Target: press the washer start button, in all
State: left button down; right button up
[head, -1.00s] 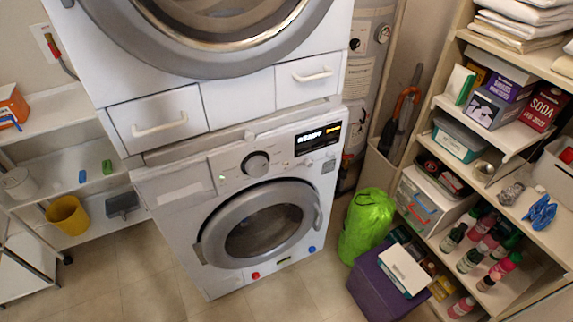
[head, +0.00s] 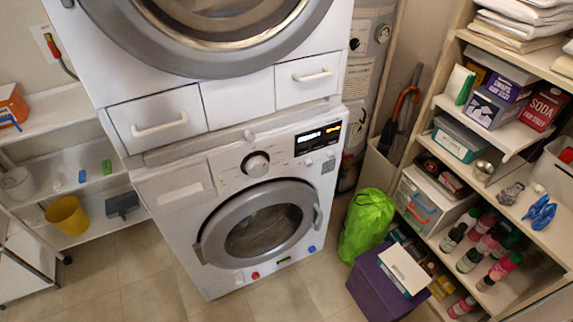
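The washer (head: 182,222) is the lower white machine of a stack, with its round grey-rimmed door (head: 263,226) shut. Its control panel has a round knob (head: 256,165) and a dark display (head: 318,139) with white and yellow lettering, too blurred to read now. Low on its front are a red button-like spot (head: 255,275) and a blue one (head: 311,249). I cannot tell which control is the start button. Neither of my grippers shows in the head view.
A second machine (head: 240,100) with two drawers sits on top of the washer. A green bag (head: 367,226) and a purple bin (head: 369,287) stand on the floor at right, beside filled shelves (head: 507,138). Left shelves hold a yellow bucket (head: 67,215). Floor before the washer is clear.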

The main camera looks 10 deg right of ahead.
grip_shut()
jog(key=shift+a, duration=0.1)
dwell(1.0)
